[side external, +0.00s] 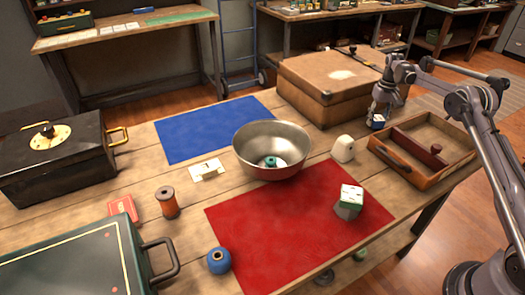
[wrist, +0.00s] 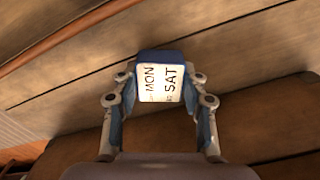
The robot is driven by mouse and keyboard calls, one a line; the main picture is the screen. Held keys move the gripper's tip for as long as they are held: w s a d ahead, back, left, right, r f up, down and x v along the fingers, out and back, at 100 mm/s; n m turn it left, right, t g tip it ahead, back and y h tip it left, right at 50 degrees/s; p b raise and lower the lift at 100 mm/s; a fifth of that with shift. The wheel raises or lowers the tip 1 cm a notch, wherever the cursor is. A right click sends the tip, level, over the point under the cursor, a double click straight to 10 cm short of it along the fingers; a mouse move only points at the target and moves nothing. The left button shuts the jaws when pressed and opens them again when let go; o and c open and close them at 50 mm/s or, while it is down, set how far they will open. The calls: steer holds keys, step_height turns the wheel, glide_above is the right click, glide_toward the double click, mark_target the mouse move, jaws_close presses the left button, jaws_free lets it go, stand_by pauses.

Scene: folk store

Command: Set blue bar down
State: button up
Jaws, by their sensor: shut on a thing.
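My gripper (side external: 378,112) is near the right rear of the table, between the brown case and the wooden tray. In the wrist view my gripper (wrist: 160,95) is shut on the blue bar (wrist: 160,56), with one finger on each side. The bar is blue with a white face lettered MON and SAT. In the side view only a small part of the bar (side external: 376,123) shows below the fingers. I cannot tell whether its underside touches the table.
The wooden tray (side external: 443,181) is close on the right, the brown case (side external: 318,98) on the left. A white object (side external: 342,149), a metal bowl (side external: 262,134), a blue mat (side external: 190,135) and a red mat (side external: 270,225) lie further left. A white-topped block (side external: 349,202) stands on the red mat.

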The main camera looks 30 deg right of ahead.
mark_target(377, 118)
steer(key=shift+f, duration=0.55)
stand_by(0.4)
steer(key=o, duration=1.2)
steer(key=shift+c, duration=0.2)
step_height(377, 118, up, 12)
steer(key=s+a+r+n+t, duration=0.15)
steer(key=s+a+r, duration=0.25)
steer(key=a+r, duration=0.45)
steer(key=s+a+r+n+t, duration=0.15)
steer(key=s+a+r, duration=0.35)
steer(key=a, duration=0.6)
steer(key=s+a+f+t, duration=0.2)
steer(key=s+a+f, duration=0.2)
steer(key=s, duration=0.6)
steer(key=s+a+f+n+t, duration=0.1)
steer(key=s+a+f+t, duration=0.1)
steer(key=s+a, duration=0.7)
steer(key=shift+s+a+f+n, duration=0.3)
steer(key=shift+s+f, duration=0.1)
steer(key=shift+f, duration=0.5)
